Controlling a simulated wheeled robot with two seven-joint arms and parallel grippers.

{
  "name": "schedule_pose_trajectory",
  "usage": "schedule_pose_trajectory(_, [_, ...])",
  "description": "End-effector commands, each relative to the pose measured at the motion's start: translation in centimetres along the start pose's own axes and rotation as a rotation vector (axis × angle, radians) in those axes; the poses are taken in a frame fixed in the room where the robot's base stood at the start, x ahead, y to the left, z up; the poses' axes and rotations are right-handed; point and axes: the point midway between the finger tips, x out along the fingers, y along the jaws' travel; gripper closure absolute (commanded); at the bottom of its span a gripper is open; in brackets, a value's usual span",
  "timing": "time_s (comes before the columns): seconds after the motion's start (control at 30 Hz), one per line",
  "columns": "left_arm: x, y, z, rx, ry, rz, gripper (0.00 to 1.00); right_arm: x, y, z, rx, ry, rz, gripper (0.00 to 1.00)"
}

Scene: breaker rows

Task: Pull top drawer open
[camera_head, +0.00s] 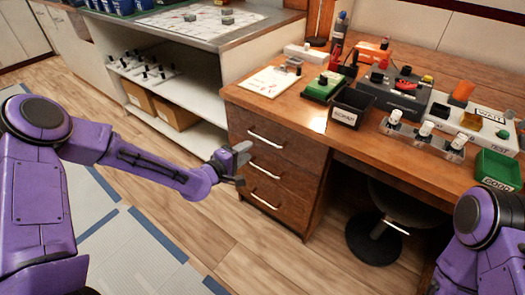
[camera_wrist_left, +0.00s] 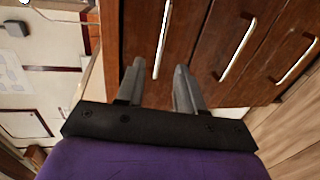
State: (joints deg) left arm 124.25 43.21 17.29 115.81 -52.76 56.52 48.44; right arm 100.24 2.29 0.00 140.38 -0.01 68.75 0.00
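The wooden desk has a stack of three brown drawers with silver bar handles, and all look closed. The top drawer (camera_head: 246,127) has its handle (camera_head: 266,139) near the upper edge of the stack. My left gripper (camera_head: 240,163) is in front of the stack, toward its left side. In the left wrist view, the gripper (camera_wrist_left: 158,82) is open, and the top drawer's handle (camera_wrist_left: 163,35) appears between its fingers. I see no grip on it; the exact gap is unclear. My right arm shows at lower right, but its gripper is out of view.
The middle handle (camera_head: 265,168) and bottom handle (camera_head: 265,200) lie below. The desktop (camera_head: 305,112) carries a black bin (camera_head: 350,107), a green bin (camera_head: 498,169) and several devices. A stool (camera_head: 400,210) stands under the desk. White shelves (camera_head: 165,75) stand behind left. Floor before the drawers is clear.

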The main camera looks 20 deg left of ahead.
Motion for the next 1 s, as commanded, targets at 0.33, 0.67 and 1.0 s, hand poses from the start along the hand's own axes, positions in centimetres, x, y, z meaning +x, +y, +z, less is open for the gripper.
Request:
schedule_pose_trajectory(0.33, [7.2, -0.3, 0.1, 0.001, 0.001, -0.006, 0.63, 0.7, -0.1, 0.3, 0.0, 0.001, 0.0, 0.57])
schedule_pose_trajectory(0.67, [9.4, -0.2, 0.0, -0.001, 0.002, -0.008, 0.63, 0.8, -0.1, 0.3, 0.0, 0.0, 0.0, 0.57])
schedule_pose_trajectory(1.0, [9.4, -0.2, 0.0, -0.001, 0.003, -0.008, 1.0, 0.8, -0.1, 0.3, 0.0, 0.0, 0.0, 0.57])
